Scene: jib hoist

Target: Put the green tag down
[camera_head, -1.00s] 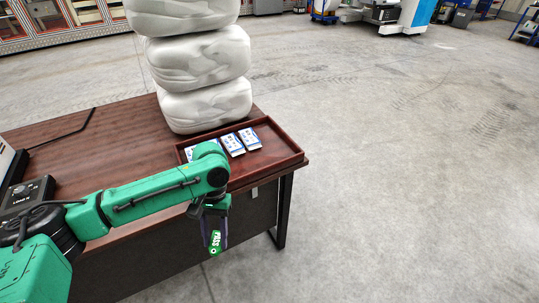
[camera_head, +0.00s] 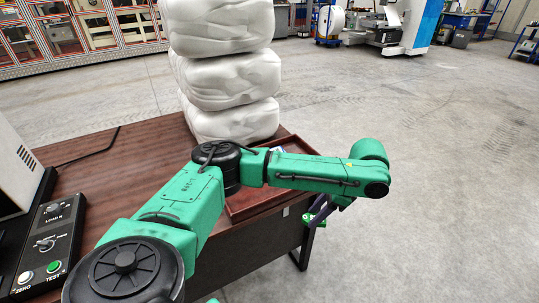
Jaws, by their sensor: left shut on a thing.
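My left gripper (camera_head: 318,215) is past the front right corner of the desk, below the end of my green left arm. It is shut on the green tag (camera_head: 309,219), which shows only as a small green piece beside the fingers. The tag is held off any surface that I can see. The arm hides part of the gripper. My right gripper is not in view.
A brown desk (camera_head: 130,165) carries a shallow wooden tray (camera_head: 300,147), mostly hidden behind my arm. White stacked sacks (camera_head: 228,85) stand behind it. A control box (camera_head: 48,245) with buttons is at the left. Open concrete floor (camera_head: 440,200) lies to the right.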

